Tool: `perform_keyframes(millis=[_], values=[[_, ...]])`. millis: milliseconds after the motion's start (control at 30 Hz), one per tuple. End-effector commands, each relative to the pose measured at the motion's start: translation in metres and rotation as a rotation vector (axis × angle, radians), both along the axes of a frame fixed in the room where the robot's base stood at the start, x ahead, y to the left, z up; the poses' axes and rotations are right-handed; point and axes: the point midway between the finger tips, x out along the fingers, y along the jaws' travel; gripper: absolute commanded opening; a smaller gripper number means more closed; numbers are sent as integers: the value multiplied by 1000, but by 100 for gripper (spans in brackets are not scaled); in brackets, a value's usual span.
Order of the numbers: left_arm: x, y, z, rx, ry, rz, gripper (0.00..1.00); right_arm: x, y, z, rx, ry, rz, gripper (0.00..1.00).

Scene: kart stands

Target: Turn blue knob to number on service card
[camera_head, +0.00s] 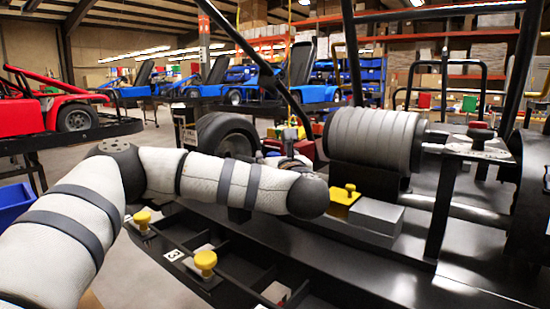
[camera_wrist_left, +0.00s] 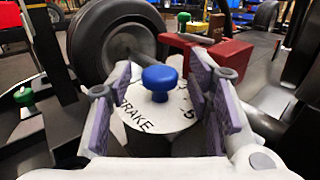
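The blue knob (camera_wrist_left: 160,80) stands upright on a round white dial plate (camera_wrist_left: 155,128) in the left wrist view. The plate has the letters "BRAKE" and a "5" in black; other markings are hidden. My left gripper (camera_wrist_left: 162,70) is open, with one purple-padded finger on each side of the knob and a gap on both sides. In the head view my left arm reaches in from the left and hides the knob. My right gripper is not in view. I cannot make out a service card in either view.
Yellow knobs (camera_head: 205,261) stand on the black frame, near a small white label (camera_head: 173,254) reading 3. A grey ribbed cylinder (camera_head: 372,138) and a yellow block (camera_head: 343,196) are on the kart. A black tyre (camera_wrist_left: 115,42) and a red block (camera_wrist_left: 215,55) stand behind the dial.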

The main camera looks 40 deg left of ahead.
Motion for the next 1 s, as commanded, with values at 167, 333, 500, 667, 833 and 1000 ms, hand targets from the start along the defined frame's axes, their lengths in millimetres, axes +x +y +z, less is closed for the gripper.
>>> perform_keyframes(millis=[167, 333, 500, 667, 833, 1000], values=[[-3, -7, 0, 0, 1, -3, 46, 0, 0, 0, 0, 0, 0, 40], [-27, -43, 0, 1, 1, -8, 46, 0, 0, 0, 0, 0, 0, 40], [-42, -79, 1, 3, 1, -26, 46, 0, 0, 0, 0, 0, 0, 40], [-55, -81, 3, 8, -3, 2, 46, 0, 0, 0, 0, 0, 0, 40], [-65, -99, 0, 1, 0, -1, 46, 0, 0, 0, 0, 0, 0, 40], [-67, -100, 0, 0, 0, 1, 46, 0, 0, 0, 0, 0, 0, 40]])
